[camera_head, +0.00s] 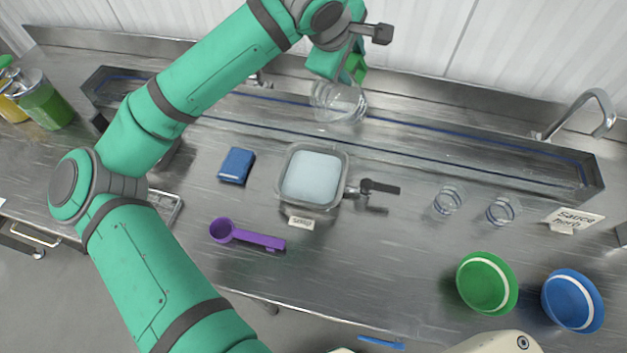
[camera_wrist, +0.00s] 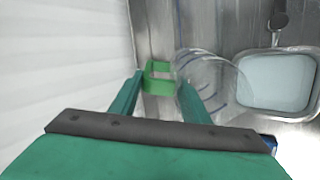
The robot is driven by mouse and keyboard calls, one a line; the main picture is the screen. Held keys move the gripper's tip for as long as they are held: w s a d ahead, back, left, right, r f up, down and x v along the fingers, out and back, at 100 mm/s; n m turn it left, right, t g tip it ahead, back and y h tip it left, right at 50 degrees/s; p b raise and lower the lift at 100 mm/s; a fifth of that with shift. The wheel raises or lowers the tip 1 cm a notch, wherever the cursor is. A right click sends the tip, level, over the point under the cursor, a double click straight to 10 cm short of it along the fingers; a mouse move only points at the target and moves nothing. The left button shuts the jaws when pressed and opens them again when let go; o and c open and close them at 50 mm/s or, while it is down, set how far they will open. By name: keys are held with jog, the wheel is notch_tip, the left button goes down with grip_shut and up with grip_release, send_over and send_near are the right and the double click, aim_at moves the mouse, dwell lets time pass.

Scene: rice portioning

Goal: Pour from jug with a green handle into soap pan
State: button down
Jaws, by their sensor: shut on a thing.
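The clear jug (camera_head: 338,104) has a green handle (camera_head: 356,68) and is over the trough at the back of the counter, behind the soap pan. My gripper (camera_head: 350,62) is shut on the green handle. In the wrist view, the handle (camera_wrist: 158,80) is between my fingers (camera_wrist: 160,88), with the jug's clear body (camera_wrist: 222,92) to the right. I cannot tell whether the jug holds anything.
A blue sponge (camera_head: 236,166) and a purple scoop (camera_head: 247,236) lie left of the pan. Two clear cups (camera_head: 447,200), a green bowl (camera_head: 486,283) and a blue bowl (camera_head: 572,300) stand further right. A tap (camera_head: 602,112) rises at back right.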

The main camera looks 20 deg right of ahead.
jog(key=shift+w+d+g+y+b, duration=0.55)
jog(key=shift+w+d+y, duration=0.3)
jog(key=shift+d, duration=0.25)
jog(key=shift+w+d+f+g+y+b, duration=0.3)
jog(key=shift+w+d+g+y+b, duration=0.1)
jog(key=shift+w+d+g+y, duration=0.25)
jog(key=shift+w+d+f+g+y+b, duration=0.35)
jog(key=shift+w+d+y, duration=0.2)
jog(key=shift+d, duration=0.3)
jog(key=shift+w+d+g+y, duration=0.1)
jog(key=shift+d+g+y, duration=0.1)
jog(key=shift+g+y, duration=0.05)
jog(key=shift+w+d+f+g+y+b, duration=0.25)
jog(key=shift+d+f+g+y+b, duration=0.15)
jog(key=shift+f, duration=0.2)
jog(key=shift+w+d+f+g+y+b, duration=0.2)
jog(key=shift+f+y+b, duration=0.1)
jog(key=shift+f+b, duration=0.25)
jog(key=shift+f, duration=0.1)
jog(key=s+a+r, duration=0.3)
jog(key=s+a, duration=0.2)
jog(key=s, duration=0.6)
